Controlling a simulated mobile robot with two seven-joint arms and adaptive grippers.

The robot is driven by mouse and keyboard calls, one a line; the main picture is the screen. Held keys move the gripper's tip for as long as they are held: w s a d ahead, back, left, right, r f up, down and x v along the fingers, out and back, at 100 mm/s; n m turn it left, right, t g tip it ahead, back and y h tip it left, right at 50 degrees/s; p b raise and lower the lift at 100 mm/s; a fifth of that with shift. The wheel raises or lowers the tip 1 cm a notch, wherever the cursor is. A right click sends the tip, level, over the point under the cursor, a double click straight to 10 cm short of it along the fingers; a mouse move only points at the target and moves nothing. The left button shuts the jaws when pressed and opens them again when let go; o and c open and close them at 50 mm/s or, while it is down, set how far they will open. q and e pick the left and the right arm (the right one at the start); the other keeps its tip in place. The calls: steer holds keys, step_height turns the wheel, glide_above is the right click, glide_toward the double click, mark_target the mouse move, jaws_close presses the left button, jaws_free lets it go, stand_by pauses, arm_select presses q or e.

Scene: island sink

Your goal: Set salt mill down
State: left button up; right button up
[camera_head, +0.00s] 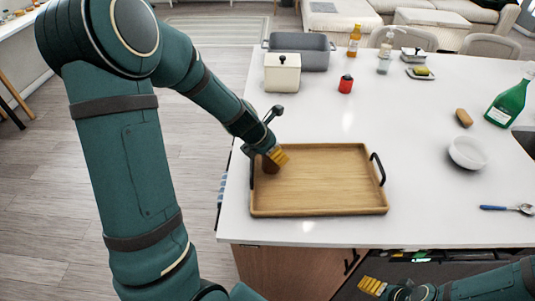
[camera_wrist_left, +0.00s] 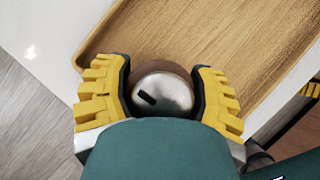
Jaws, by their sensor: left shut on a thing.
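The salt mill (camera_wrist_left: 164,90) shows in the left wrist view as a round silver top with a brown body, between the yellow fingers of my left gripper (camera_wrist_left: 160,92). In the head view the brown salt mill (camera_head: 269,166) is over the left part of the wooden tray (camera_head: 330,206), partly hidden by my left gripper (camera_head: 276,158), which is shut on it. I cannot tell whether its base touches the tray. My right gripper (camera_head: 372,286) is at the bottom right, low beside the counter, away from the tray; its opening is unclear.
The tray has dark handles and is otherwise bare.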

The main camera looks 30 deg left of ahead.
arm_select(q)
steer(key=a+f+b, duration=0.1)
steer(key=w+a+f, duration=0.1)
steer(key=a, duration=0.1)
steer(key=shift+f+b, duration=0.2)
steer(key=shift+b, duration=0.15)
steer(key=shift+a, duration=0.1)
steer(key=shift+r, duration=0.1)
steer(key=shift+f, duration=0.25)
steer(key=o, duration=1.4)
steer(key=shift+c, duration=0.2)
steer(key=shift+r, duration=0.1)
